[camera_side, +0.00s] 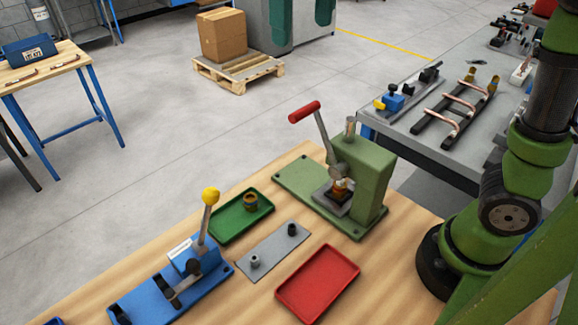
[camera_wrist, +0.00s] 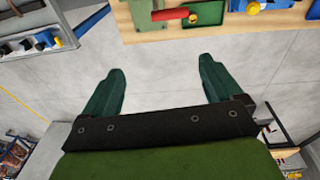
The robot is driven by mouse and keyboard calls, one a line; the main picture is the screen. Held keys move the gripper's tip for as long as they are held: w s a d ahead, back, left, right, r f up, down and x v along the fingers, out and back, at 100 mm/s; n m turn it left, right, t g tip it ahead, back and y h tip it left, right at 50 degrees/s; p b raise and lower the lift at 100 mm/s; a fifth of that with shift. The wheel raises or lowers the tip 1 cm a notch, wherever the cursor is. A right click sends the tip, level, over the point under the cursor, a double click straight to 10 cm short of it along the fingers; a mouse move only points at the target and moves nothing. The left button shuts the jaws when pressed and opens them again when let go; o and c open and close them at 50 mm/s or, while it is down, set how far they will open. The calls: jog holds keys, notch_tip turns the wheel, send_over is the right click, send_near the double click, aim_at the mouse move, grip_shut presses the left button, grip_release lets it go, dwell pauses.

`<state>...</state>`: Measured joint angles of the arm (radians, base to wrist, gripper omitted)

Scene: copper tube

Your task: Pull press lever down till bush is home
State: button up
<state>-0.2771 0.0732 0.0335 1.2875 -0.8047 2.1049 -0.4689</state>
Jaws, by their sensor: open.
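The green press (camera_side: 362,175) stands at the far right of the wooden bench. Its lever (camera_side: 322,140) is raised, leaning up and left to a red handle (camera_side: 304,111). A small copper-brown piece, apparently the bush (camera_side: 341,186), sits under the ram on a dark block; how deep it sits I cannot tell. My gripper (camera_wrist: 161,77) is open and empty in the wrist view, fingers wide apart. The red handle (camera_wrist: 174,14) shows there beyond the fingertips, apart from them. Two dark green fingers at the top of the side view look like my gripper (camera_side: 302,28).
A green tray (camera_side: 226,229) holding a brown ring, a grey plate (camera_side: 275,251) with two posts, a red tray (camera_side: 303,303) and a blue toggle fixture (camera_side: 150,297) with a yellow knob lie near the press. A grey table (camera_side: 415,125) stands behind. Space around the red handle looks clear.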

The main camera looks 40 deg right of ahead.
notch_tip(320, 180, up, 4)
send_over(305, 107)
jog(key=shift+m+g+y, duration=0.3)
jog(key=shift+g, duration=0.2)
notch_tip(305, 107, down, 17)
jog(key=shift+r, duration=0.15)
